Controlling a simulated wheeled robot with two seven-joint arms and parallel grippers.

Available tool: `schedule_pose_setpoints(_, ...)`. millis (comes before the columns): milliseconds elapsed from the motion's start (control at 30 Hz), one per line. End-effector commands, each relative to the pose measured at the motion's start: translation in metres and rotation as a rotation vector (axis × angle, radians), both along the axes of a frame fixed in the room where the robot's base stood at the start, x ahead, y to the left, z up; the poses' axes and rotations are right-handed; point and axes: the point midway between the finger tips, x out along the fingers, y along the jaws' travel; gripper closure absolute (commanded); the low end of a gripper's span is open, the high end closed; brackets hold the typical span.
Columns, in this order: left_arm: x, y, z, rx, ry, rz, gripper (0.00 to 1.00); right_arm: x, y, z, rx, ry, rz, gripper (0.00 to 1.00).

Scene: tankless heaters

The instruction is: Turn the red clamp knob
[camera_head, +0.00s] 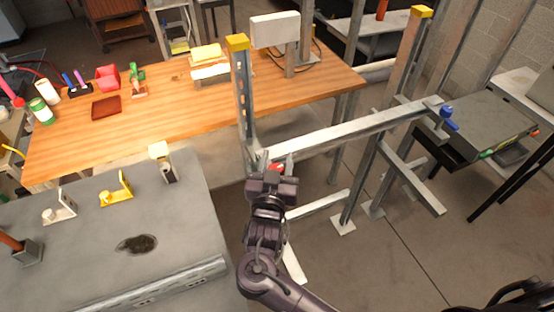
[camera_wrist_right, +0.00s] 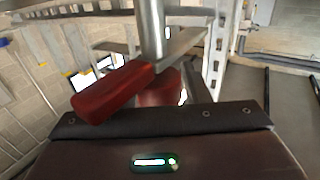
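The red clamp knob (camera_head: 276,168) sits at the left end of a grey metal bar, near the foot of an upright post with a yellow cap. In the right wrist view the knob (camera_wrist_right: 112,92) shows large, with a long red handle slanting left from a round red hub beside a silver rod. My right gripper (camera_head: 271,170) is at the knob, its fingertips apart on either side of it. I cannot tell whether the fingers touch it. The wrist view shows the gripper's dark body below the knob. My left gripper is not in view.
A blue knob (camera_head: 446,112) is at the bar's right end. A wooden table (camera_head: 170,120) with small items stands behind left. A grey workbench (camera_head: 90,250) with brackets is at the left. The metal frame's uprights and beams stand close around my right arm.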

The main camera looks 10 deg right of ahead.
Motion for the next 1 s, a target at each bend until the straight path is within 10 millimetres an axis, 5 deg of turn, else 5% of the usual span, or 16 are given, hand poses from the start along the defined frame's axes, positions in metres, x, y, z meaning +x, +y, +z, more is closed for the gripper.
schedule_pose_setpoints(233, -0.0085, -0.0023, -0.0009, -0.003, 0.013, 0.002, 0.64, -0.0002, 0.0001, 0.0001, 0.000, 0.000, 0.000, 0.91)
schedule_pose_setpoints(633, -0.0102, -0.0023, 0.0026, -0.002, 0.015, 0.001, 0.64, -0.0002, 0.0006, 0.0009, -0.002, 0.001, 0.083, 0.91)
schedule_pose_setpoints(1000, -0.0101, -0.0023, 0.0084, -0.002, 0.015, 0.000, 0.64, 0.0006, 0.0059, 0.0007, -0.008, 0.002, 0.385, 0.91)
